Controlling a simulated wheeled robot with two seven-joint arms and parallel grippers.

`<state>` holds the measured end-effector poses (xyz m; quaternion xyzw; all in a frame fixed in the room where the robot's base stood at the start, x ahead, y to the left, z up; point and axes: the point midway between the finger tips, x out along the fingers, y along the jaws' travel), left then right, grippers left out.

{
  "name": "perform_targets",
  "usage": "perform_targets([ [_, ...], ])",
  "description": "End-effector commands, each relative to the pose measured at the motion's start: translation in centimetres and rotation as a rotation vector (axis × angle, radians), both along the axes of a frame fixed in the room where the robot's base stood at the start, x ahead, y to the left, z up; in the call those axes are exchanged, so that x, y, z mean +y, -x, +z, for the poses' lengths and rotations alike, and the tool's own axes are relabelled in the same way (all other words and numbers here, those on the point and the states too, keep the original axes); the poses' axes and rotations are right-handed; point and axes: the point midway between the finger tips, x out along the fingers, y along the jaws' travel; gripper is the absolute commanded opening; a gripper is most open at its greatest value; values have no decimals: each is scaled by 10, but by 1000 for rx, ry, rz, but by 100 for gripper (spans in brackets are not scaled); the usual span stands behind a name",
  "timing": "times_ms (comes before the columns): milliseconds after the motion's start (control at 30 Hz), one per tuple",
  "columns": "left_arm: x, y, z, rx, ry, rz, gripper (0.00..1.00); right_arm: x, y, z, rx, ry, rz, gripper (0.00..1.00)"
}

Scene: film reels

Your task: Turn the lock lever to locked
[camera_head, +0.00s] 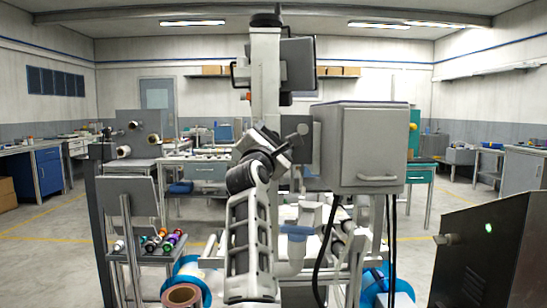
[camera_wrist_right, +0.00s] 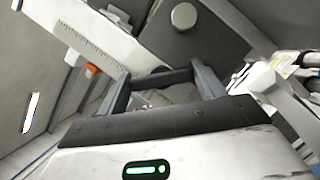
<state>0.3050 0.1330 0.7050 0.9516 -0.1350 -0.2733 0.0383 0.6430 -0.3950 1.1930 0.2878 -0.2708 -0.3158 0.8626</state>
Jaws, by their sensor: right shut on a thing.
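My right arm rises through the middle of the head view, and its gripper (camera_head: 268,143) is up against the machine's pale upright column (camera_head: 264,85). In the right wrist view, the two dark fingers of the right gripper (camera_wrist_right: 163,76) reach forward and are shut on a dark bar between their tips, which looks like the lock lever (camera_wrist_right: 161,78). The fingers partly hide it, and I cannot tell its angle. A round grey knob (camera_wrist_right: 184,16) on a dark grey plate lies just beyond. My left gripper does not show.
A grey box with a handle (camera_head: 368,150) is right of the gripper. An orange knob (camera_wrist_right: 92,68) sits beside a scale-marked bar (camera_wrist_right: 85,40). A cart with coloured reels (camera_head: 160,240) stands left. A dark cabinet (camera_head: 490,255) is at lower right. Black cables hang below the box.

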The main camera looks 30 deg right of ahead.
Motion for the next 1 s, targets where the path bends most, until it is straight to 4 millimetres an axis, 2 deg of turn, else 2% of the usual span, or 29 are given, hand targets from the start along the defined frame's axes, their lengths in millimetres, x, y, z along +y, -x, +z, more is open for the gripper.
perform_targets([
  [33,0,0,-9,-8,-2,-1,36,2,-1,-6,-23,-43,3,45],
  [100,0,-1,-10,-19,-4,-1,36,2,-1,-5,-59,-99,3,45],
  [600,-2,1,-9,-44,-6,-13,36,2,-1,1,-295,-489,0,45],
  [1000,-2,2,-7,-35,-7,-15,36,1,-1,1,-415,-684,0,45],
])
